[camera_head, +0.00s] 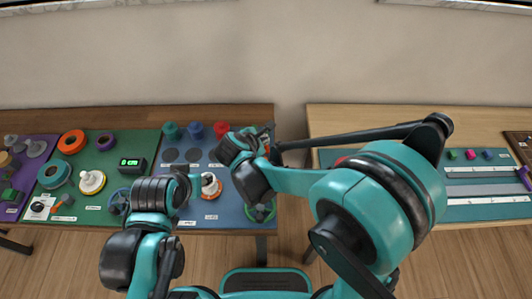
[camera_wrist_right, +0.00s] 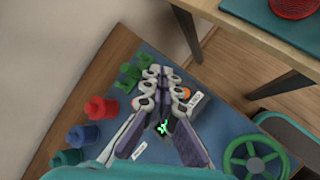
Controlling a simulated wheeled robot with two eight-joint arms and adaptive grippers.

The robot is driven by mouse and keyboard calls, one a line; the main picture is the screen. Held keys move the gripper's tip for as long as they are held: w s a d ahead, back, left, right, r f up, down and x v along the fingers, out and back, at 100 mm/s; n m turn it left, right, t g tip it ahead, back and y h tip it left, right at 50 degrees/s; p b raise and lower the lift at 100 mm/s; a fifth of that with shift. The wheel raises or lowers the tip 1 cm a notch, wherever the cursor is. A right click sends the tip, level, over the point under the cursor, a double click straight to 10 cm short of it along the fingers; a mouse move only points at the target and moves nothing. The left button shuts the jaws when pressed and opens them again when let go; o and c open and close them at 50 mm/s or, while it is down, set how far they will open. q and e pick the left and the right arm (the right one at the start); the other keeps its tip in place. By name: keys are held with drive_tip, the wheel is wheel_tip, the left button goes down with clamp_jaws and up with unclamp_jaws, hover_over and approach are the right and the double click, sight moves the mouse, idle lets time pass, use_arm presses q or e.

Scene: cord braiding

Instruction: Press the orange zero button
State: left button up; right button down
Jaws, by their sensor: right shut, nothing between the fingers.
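My right gripper (camera_wrist_right: 163,72) is shut and empty, its fingertips together over the blue mat in the right wrist view. In the head view the right gripper (camera_head: 270,132) is at the mat's back right corner, partly hidden by its own arm. A dark device with a lit green display (camera_wrist_right: 163,127) shows between the finger links. A small orange patch (camera_wrist_right: 186,92) beside a white label shows by the right-hand finger; it may be the orange button, but the links partly cover it. My left gripper (camera_head: 182,186) is low over the mats, its fingers unclear.
Red (camera_wrist_right: 100,108), blue (camera_wrist_right: 82,136) and green (camera_wrist_right: 67,158) knobbed pieces stand along the mat's back. A green wheel (camera_wrist_right: 252,158) lies to the right. A black device with green digits (camera_head: 131,163) is on the green mat. A gap separates the two tables.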

wheel_tip(320, 180, down, 9)
drive_tip(key=b, duration=0.7)
drive_tip(key=shift+r, duration=0.1)
idle(1.4)
drive_tip(key=shift+f+b, duration=0.4)
drive_tip(key=shift+b, duration=0.05)
drive_tip(key=shift+f+b, duration=0.35)
idle(0.4)
idle(0.4)
drive_tip(key=shift+r+p, duration=0.6)
drive_tip(key=shift+r, duration=0.2)
